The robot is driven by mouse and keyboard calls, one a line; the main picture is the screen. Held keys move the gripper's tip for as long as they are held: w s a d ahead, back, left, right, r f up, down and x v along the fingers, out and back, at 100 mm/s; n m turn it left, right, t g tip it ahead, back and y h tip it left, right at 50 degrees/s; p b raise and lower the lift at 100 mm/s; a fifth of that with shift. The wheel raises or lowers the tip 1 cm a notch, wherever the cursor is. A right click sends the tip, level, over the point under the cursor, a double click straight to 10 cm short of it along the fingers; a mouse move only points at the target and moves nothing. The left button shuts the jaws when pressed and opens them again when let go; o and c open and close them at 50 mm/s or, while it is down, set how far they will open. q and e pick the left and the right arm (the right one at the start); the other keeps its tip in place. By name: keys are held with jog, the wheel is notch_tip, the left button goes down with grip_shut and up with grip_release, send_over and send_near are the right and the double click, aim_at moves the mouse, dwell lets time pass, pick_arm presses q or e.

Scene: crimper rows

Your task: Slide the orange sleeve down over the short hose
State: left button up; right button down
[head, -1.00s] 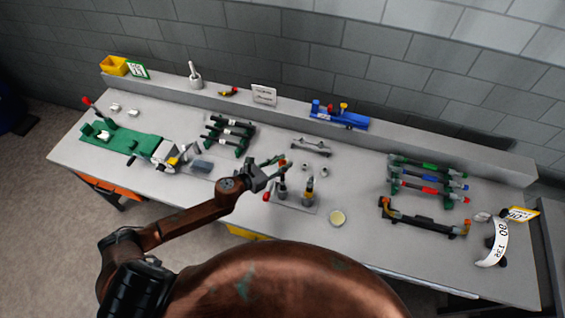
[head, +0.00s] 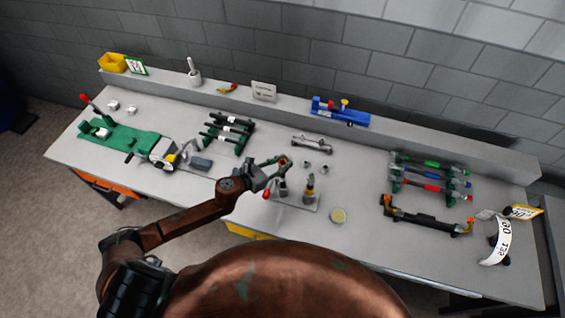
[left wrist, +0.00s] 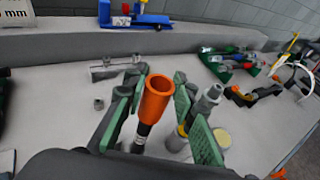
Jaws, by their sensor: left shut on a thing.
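The orange sleeve (left wrist: 157,96) is an open-ended tube, upright and slightly tilted in the left wrist view. It shows as a small orange spot in the head view (head: 283,162). My left gripper (head: 284,161) is shut on it, with a green-padded finger on each side. A black hose (left wrist: 143,129) with a pale mark shows directly below the sleeve. How far the sleeve covers it is hidden. In the head view the post under the gripper (head: 282,188) stands on a small grey plate (head: 294,203). My right gripper is not in view.
A second post with a grey tip and yellow band (head: 308,187) stands close to the right. A red-ended part (head: 266,194) is at the plate's left. A round yellowish dish (head: 338,215) lies front right. Hose racks (head: 228,131) stand left and right (head: 432,178).

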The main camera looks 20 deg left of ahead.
aim_at(282, 179)
pick_arm(q)
jog(key=shift+f+b, duration=5.6)
jog(key=shift+f, duration=0.7)
jog(key=o, duration=1)
jog(key=shift+s, duration=0.1)
jog(key=v, duration=1.2)
jog(key=shift+r, duration=0.1)
